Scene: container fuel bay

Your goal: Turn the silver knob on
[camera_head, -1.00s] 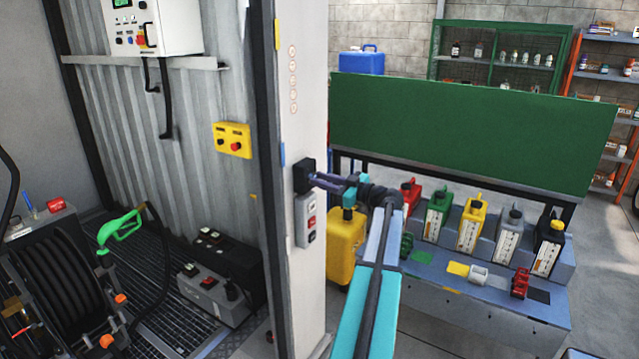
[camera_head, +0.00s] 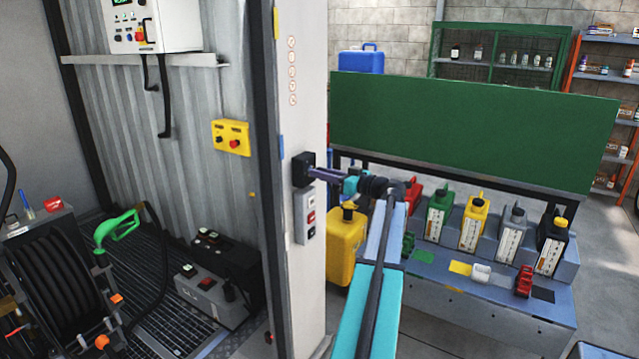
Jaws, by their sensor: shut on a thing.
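A small black box (camera_head: 301,169) is mounted on the side of the white post (camera_head: 300,70). My gripper (camera_head: 316,174) reaches it from the right, with its fingertips at the face of the box. The jaws are shut on the silver knob there. The knob itself is hidden between the fingers and too small to make out, so its angle cannot be told.
A grey button panel (camera_head: 305,217) sits just below the black box. A yellow can (camera_head: 346,243) stands close under my arm. Several jugs stand on the grey bench (camera_head: 440,310) to the right, below a green board (camera_head: 470,135). A yellow box (camera_head: 232,138) hangs on the left wall.

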